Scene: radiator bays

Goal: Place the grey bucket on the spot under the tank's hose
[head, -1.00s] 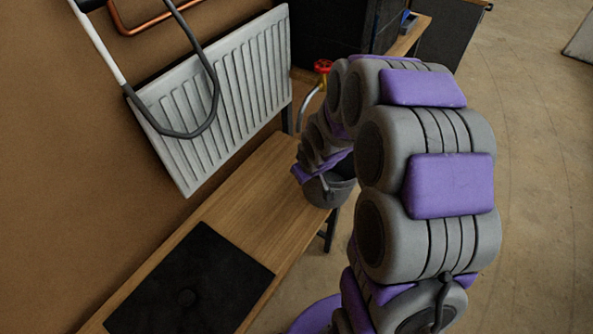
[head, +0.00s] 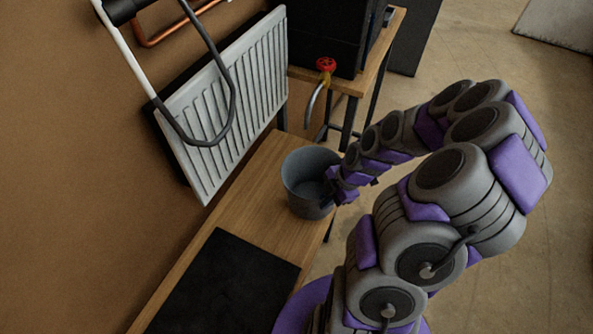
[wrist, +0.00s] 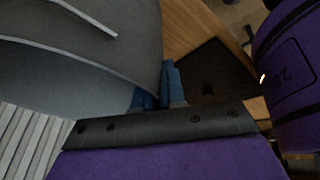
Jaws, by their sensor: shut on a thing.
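The grey bucket (head: 306,180) is upright at the far end of the wooden bench in the head view. My gripper (head: 335,186) is shut on its right side. In the wrist view the bucket (wrist: 85,50) fills the upper left, and the blue fingertips (wrist: 160,88) meet its wall. I cannot tell whether the bucket's base touches the bench. The black tank (head: 322,35) stands on a table beyond the bench. Its grey hose (head: 313,105) hangs below a red valve wheel (head: 325,64), beyond the bucket and apart from it. No marked spot under the hose is clear.
A white radiator (head: 222,110) leans by the wall left of the bench (head: 255,205). A black mat (head: 225,285) covers the bench's near part. Open floor (head: 480,80) lies to the right.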

